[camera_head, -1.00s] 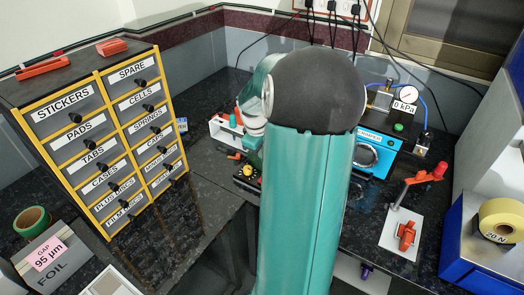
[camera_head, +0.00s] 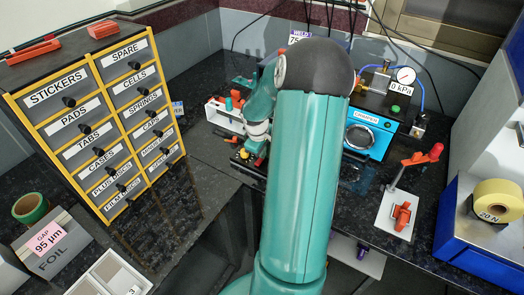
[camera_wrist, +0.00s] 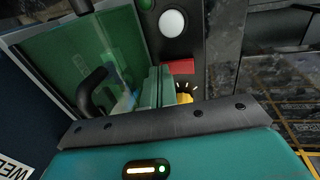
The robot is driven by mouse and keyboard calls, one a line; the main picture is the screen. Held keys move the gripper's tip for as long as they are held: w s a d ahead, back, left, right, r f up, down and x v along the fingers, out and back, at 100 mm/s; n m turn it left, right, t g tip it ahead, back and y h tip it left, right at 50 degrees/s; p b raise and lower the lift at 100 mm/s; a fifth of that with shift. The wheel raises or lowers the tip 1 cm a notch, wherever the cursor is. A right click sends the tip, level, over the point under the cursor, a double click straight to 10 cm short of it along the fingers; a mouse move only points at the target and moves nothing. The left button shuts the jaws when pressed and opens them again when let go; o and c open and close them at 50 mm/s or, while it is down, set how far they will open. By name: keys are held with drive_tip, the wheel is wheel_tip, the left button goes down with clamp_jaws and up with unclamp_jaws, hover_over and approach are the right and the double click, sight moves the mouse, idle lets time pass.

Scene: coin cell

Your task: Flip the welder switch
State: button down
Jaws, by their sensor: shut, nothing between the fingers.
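The welder shows in the head view only as a "WELD" label (camera_head: 302,34) behind my arm; its front is largely hidden there. In the wrist view a "WEL" label (camera_wrist: 14,168) sits at the lower left. A red block that looks like the switch (camera_wrist: 180,67) is on a dark panel, below a round white button or lamp (camera_wrist: 172,23). A yellow knob (camera_wrist: 184,98) with tick marks is just below it, partly covered by my gripper. My gripper (camera_wrist: 158,78) is shut and empty, its fingertips just left of the red block. Contact cannot be told.
A green panel (camera_wrist: 60,65) and a black curved handle (camera_wrist: 92,92) lie left of my fingers. The labelled drawer cabinet (camera_head: 98,118) stands at the left. A blue crimper (camera_head: 370,134) and a red-handled lever stand (camera_head: 398,210) are to the right of my arm.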

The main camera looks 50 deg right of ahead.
drive_tip(key=shift+f, duration=0.1)
drive_tip(key=shift+d+f+y, duration=0.15)
drive_tip(key=shift+y, duration=0.15)
drive_tip(key=shift+s+a+r, duration=0.1)
drive_tip(key=shift+a+r, duration=0.2)
drive_tip(key=shift+a, duration=0.5)
